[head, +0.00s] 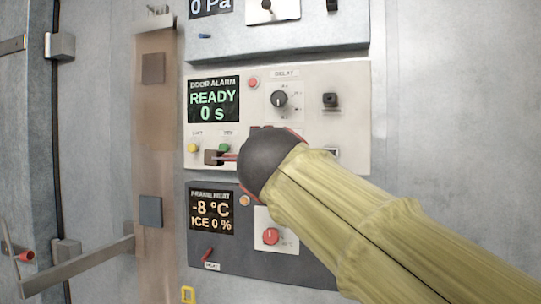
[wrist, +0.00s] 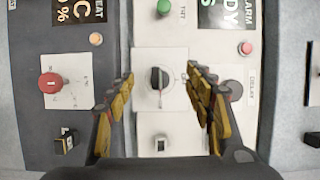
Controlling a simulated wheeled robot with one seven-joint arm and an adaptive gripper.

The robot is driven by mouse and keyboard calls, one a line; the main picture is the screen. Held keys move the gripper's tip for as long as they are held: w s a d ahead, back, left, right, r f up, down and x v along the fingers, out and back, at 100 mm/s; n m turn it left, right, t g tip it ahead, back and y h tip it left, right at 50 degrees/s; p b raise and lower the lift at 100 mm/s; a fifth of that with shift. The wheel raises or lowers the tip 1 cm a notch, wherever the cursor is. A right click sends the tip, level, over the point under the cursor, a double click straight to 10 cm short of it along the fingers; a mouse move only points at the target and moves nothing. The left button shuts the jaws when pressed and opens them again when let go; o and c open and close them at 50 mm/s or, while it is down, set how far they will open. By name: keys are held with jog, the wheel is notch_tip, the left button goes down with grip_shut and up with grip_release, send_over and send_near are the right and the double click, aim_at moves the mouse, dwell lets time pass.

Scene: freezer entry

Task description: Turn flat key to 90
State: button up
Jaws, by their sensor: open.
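The flat key (wrist: 158,78) is a small black upright grip on a white square plate in the wrist view. A round-edged scale shows around it. My gripper (wrist: 160,74) is open, with one yellow-and-black finger to the left of the key and one to the right. I see a gap on both sides, and cannot tell how far the fingertips are from the panel. In the head view my arm's dark rounded end (head: 270,160) covers the key on the door alarm panel (head: 350,120).
The delay dial (head: 279,98) sits above the key; in the wrist view the right finger partly covers it. Below is the dark frame heat panel (head: 335,270) with a red knob (head: 271,236). A green button (wrist: 164,8) and a square switch (wrist: 161,144) are nearby.

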jog(key=shift+s+a, duration=0.2)
jog(key=shift+s, duration=0.2)
